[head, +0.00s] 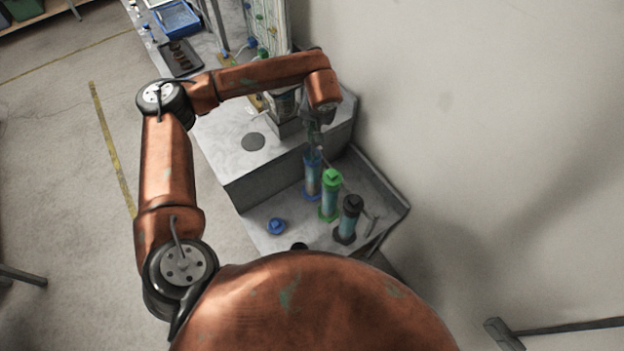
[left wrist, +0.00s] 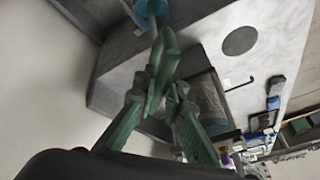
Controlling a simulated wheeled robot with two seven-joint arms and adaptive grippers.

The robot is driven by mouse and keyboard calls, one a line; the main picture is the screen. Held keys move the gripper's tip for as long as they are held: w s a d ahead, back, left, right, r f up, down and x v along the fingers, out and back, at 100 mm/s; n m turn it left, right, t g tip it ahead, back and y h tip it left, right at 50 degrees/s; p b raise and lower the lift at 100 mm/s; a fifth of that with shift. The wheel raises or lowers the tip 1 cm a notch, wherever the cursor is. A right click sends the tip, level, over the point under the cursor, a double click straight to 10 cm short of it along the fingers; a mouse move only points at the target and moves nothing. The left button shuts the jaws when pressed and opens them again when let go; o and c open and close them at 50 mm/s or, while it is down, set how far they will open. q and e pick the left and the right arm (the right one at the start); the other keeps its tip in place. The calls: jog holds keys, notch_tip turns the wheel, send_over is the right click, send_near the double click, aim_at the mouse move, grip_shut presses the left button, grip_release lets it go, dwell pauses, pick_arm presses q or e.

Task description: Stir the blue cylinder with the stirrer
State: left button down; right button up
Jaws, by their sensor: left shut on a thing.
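The blue cylinder (head: 312,182) stands upright on the low grey shelf, below my left gripper in the head view. Its blue rim (left wrist: 160,5) shows at the top edge of the left wrist view. My left gripper (head: 314,136) is directly above the cylinder. In the left wrist view its green fingers (left wrist: 163,55) are closed together on the stirrer. A thin pale rod, the stirrer (left wrist: 152,22), runs from the fingertips toward the blue rim and seems to enter it; its lower end is hidden. My right gripper is not in view.
A green-capped cylinder (head: 329,196) and a black-capped cylinder (head: 348,219) stand close by. A loose blue cap (head: 277,226) lies on the shelf to the left. The higher grey block (head: 245,185) rises behind, with the wall on the right.

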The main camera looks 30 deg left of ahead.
pick_arm(q)
jog(key=shift+r, duration=0.75)
jog(key=shift+r+p, duration=1.8)
jog(key=shift+r, duration=1.1)
jog(key=shift+f, duration=0.1)
jog(key=shift+f+b, duration=2.3)
jog(key=shift+f, duration=1.45)
